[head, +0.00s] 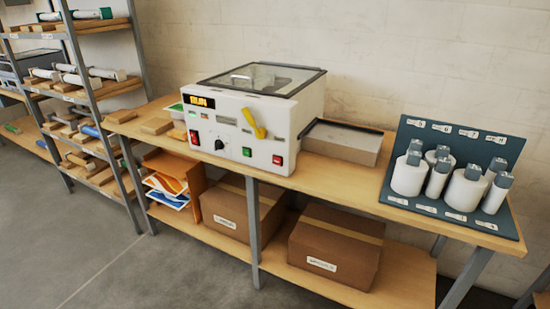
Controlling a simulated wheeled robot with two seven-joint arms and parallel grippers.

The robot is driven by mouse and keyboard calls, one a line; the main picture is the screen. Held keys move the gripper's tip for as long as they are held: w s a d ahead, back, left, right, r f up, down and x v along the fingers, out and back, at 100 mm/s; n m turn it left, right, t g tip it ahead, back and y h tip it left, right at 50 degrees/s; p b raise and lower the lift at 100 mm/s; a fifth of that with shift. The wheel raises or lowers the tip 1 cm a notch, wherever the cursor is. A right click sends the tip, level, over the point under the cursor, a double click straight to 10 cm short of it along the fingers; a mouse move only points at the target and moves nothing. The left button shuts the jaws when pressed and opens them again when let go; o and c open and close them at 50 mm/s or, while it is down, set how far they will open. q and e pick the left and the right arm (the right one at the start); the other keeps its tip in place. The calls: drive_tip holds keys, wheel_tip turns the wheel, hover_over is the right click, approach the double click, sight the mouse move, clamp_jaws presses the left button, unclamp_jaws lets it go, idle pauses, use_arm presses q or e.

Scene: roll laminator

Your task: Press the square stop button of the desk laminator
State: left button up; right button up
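The desk laminator (248,110) is a white machine with a dark-framed clear lid, standing on the wooden bench. Its front panel faces me, with a lit amber display (199,101) that seems to read RUN. A red square button (194,138) sits at the panel's lower left. A second red control (277,160) sits at the lower right. Labels are too small to read, so I cannot tell for certain which is the stop button. Neither gripper is in view.
The bench (330,178) has a grey-topped tray (343,142) right of the laminator and a dark rack (458,135) of white rolls further right. Wooden blocks (157,126) lie to its left. Cardboard boxes (335,245) stand on the lower shelf. The space before the panel looks clear.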

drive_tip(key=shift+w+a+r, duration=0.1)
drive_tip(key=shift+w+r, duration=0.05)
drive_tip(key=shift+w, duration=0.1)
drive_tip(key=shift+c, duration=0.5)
